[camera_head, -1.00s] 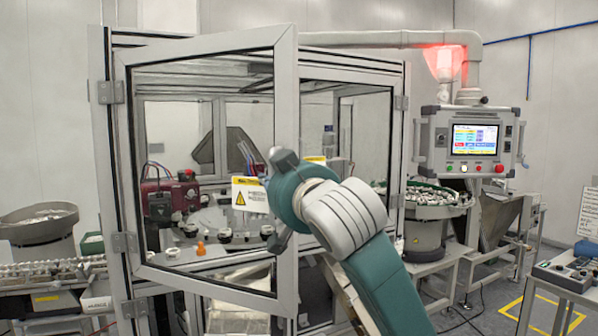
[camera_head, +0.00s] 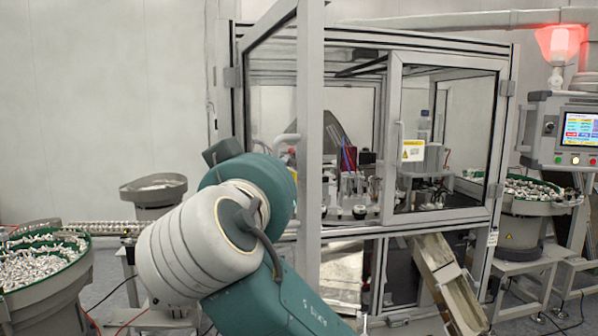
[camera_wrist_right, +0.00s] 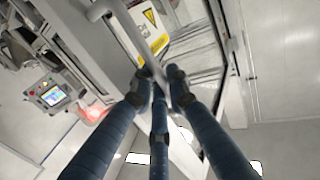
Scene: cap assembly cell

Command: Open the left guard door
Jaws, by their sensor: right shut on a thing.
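The left guard door (camera_head: 310,120) has a grey metal frame and clear glass. In the head view it stands swung out toward me from its hinges on the left post, ajar from the cell. Its light tubular handle (camera_wrist_right: 126,30) crosses the upper middle of the right wrist view. My right gripper (camera_wrist_right: 155,82) is shut on this handle, with its dark fingers closing around the bar's lower end. In the head view my own arm hides most of this grip. My left gripper is in no view.
The right guard door (camera_head: 450,140) is shut, with a yellow warning label. A chute (camera_head: 447,285) juts out below it. Bowl feeders stand at the left (camera_head: 45,275) and right (camera_head: 530,200). A control screen (camera_head: 580,128) hangs at the right, beneath a red lamp (camera_head: 562,45).

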